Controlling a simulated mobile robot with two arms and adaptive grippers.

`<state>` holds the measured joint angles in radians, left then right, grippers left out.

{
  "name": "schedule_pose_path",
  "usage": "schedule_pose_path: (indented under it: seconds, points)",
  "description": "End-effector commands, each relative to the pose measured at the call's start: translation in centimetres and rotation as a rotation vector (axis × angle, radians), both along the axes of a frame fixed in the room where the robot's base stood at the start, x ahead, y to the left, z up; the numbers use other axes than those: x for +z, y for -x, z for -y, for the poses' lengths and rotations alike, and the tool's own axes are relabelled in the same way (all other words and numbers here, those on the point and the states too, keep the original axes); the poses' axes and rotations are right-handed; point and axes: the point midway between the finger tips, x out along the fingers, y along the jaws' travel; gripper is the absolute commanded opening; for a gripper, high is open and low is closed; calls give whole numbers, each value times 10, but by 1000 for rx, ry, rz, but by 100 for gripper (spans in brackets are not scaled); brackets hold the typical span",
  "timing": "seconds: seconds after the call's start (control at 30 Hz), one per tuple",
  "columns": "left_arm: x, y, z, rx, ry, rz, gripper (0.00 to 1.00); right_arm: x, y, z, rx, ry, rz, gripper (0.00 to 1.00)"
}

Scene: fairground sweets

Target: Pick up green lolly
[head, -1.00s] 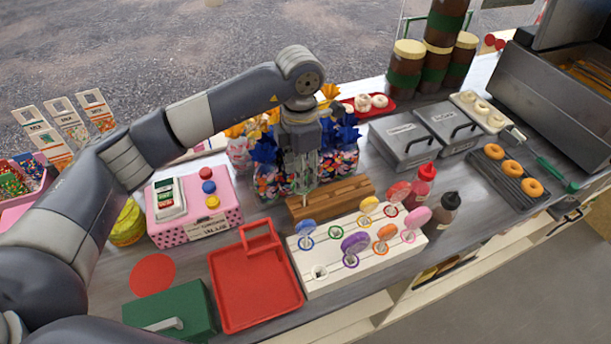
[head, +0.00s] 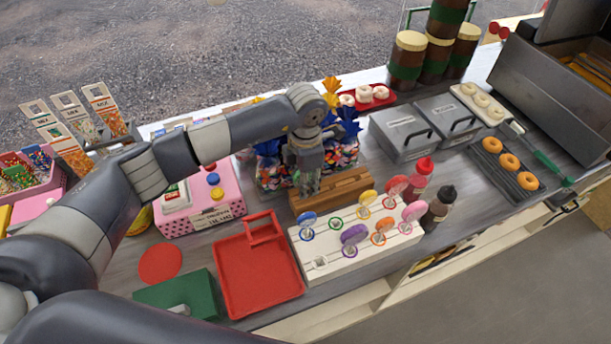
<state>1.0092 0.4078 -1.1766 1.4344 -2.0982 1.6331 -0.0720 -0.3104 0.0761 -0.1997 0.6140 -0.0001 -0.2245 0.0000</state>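A white lolly stand (head: 345,260) has coloured rings and several upright lollies, among them blue (head: 307,218), yellow (head: 368,197), red (head: 397,184), purple (head: 354,234), orange (head: 385,225) and pink (head: 413,211). The green ring (head: 336,224) on the stand has no lolly in it. I see no clear green lolly disc. My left gripper (head: 307,188) points down at the left end of a slotted wooden block (head: 345,190), just behind the stand. Its fingers look greenish and blurred, and whether they hold anything is unclear. My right gripper is out of view.
Sweet jars (head: 343,155) stand close behind the gripper. A red tray (head: 262,285) and a green box (head: 180,297) lie left of the stand, with a pink cash box (head: 200,208) behind. Sauce bottles (head: 438,207) stand at the stand's right end.

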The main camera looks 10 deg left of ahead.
Motion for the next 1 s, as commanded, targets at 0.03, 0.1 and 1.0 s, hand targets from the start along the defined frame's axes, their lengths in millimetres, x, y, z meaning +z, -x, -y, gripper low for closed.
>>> schedule_pose_path:
  seconds: [0.03,0.1,1.0]
  points:
    - [0,0,0,0,0,0,7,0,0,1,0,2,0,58]
    - [0,0,0,0,0,0,0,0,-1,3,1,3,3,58]
    - [92,-1,0,1,0,2,0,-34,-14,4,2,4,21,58]
